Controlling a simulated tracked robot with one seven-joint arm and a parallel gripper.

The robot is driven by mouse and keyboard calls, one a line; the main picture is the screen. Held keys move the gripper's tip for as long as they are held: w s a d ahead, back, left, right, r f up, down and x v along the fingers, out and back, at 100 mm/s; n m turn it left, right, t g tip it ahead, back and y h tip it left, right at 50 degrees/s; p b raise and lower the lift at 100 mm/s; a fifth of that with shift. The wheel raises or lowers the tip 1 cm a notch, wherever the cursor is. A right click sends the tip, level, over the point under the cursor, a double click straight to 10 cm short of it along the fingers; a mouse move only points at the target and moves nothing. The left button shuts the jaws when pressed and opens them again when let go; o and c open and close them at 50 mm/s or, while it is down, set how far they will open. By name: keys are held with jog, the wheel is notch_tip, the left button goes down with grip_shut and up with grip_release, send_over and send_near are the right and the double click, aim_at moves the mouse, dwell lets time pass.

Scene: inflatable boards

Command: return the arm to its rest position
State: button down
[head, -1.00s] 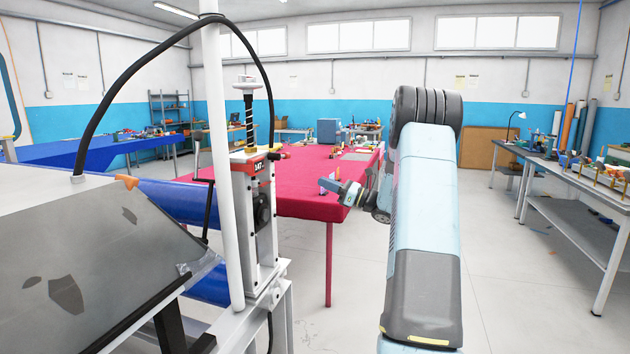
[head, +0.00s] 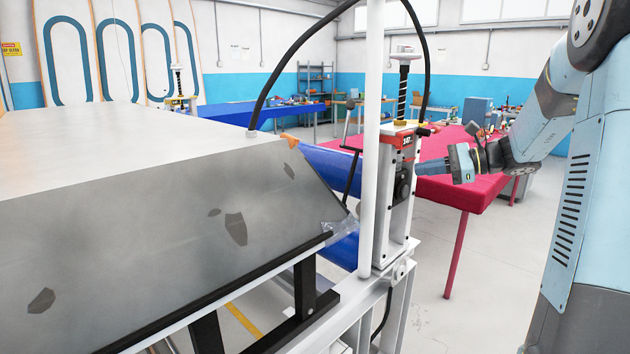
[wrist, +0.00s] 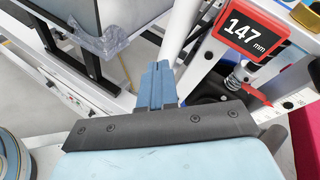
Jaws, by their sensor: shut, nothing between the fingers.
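My gripper (head: 426,168) is at the end of my raised arm at the right of the head view. It points left, in front of the red-topped table's near edge. In the wrist view its blue-grey fingers (wrist: 159,84) are pressed together with nothing between them. The white press-like stand (head: 398,195) with a red gauge is just left of my gripper. That gauge (wrist: 243,29) reads 147 mm in the wrist view. My fingers look clear of the stand, though the exact gap cannot be told.
A grey sloped housing (head: 190,210) fills the left, with a white upright pole (head: 369,150) at its corner. The red table (head: 480,190) stands behind my gripper. A blue table (head: 265,115) is farther back. Some open floor shows below the red table.

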jog(key=s+a+n+g+h, duration=0.2)
jog(key=s+a+n+h, duration=0.15)
jog(key=s, duration=0.45)
jog(key=s+a+n+g+h, duration=0.1)
jog(key=s+a+n+h, duration=0.3)
jog(key=s, duration=0.5)
jog(key=s+d+f+n+t+h, duration=0.1)
jog(key=s+d+n+t+h, duration=0.2)
jog(key=s, duration=1.1)
jog(key=shift+s+f+n+h, duration=0.2)
jog(key=shift+n+h, duration=1.45)
jog(key=shift+n, duration=1.6)
jog(key=shift+d, duration=0.1)
